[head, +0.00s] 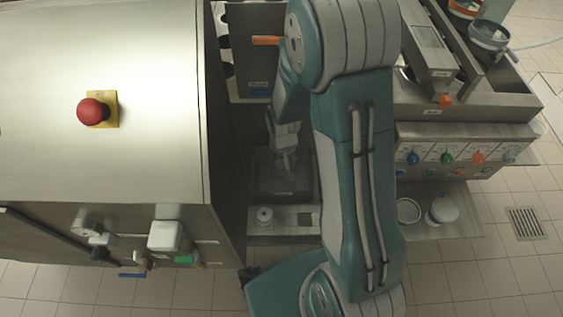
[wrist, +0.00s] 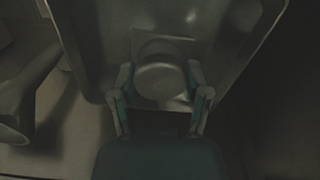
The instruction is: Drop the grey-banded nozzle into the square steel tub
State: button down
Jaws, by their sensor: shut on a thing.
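In the wrist view my gripper (wrist: 162,92) is shut on a round, dull metallic piece (wrist: 160,76), seen end-on between the two fingers. It appears to be the nozzle; its grey band cannot be made out in the dim light. Beneath and around it is the square steel tub (wrist: 242,58), with its walls on both sides. In the head view my gripper (head: 286,158) points down over the dark tub (head: 275,186), in the gap between the cabinet and my arm. The held piece is hard to make out there. I cannot tell whether it touches the tub floor.
A large steel cabinet (head: 100,160) with a red stop button (head: 92,111) walls the gap on the left. A small round fitting (head: 264,215) stands on the ledge before the tub. A control panel (head: 450,152) and white round containers (head: 442,209) are at right.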

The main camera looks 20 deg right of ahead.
jog(key=shift+d+f, duration=0.2)
jog(key=shift+d, duration=0.05)
jog(key=shift+f, duration=0.25)
jog(key=shift+a, duration=0.15)
jog(key=shift+c, duration=0.3)
grip_release()
jog(key=shift+a, duration=0.15)
jog(key=shift+d, duration=0.2)
